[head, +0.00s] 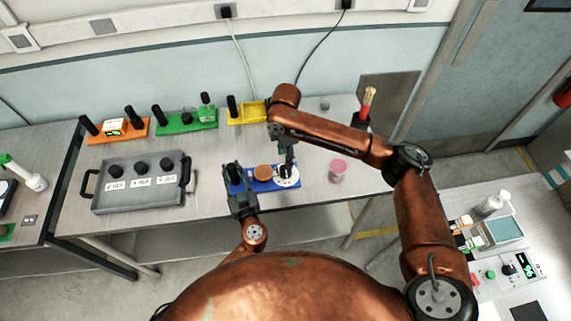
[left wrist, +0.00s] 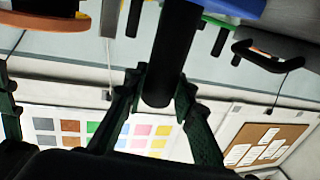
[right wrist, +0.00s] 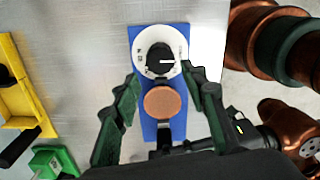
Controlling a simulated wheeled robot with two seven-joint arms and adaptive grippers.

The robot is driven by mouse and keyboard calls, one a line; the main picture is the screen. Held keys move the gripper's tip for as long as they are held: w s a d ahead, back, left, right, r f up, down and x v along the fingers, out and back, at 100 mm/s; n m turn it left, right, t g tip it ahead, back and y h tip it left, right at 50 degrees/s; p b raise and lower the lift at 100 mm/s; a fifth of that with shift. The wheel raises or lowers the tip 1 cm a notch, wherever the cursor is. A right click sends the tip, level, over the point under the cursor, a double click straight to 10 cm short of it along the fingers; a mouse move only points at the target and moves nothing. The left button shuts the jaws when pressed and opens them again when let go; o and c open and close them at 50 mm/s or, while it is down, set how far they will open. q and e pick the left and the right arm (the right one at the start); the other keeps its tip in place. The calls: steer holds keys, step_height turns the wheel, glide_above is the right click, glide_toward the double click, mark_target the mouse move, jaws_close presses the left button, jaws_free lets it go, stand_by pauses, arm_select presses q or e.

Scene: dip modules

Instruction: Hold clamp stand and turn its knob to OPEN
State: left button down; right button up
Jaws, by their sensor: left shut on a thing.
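The blue clamp stand (head: 263,186) lies on the grey table. It has a black post at its left end, a copper disc (head: 263,173) in the middle and a white dial (head: 292,183) with a black knob at the right. My left gripper (head: 236,184) is shut on the black post (left wrist: 160,85). In the right wrist view the knob (right wrist: 160,58) shows a white pointer line towards the right of the picture; the dial lettering is too small to read. My right gripper (right wrist: 160,73) is open above the stand, its fingertips apart on either side near the dial.
A yellow fixture (head: 252,114), a green one (head: 190,123) and an orange one (head: 120,133) stand along the back. A grey box (head: 140,190) with several knobs is at the left. A pink cup (head: 337,168) stands right of the stand.

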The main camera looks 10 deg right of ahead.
steer(key=shift+r, duration=1.7)
arm_select(q)
steer(key=c, duration=1.5)
jaws_free()
steer(key=shift+r+p, duration=1.5)
steer(key=shift+r, duration=2.25)
arm_select(e)
step_height(320, 180, up, 3)
steer(key=shift+r, duration=0.15)
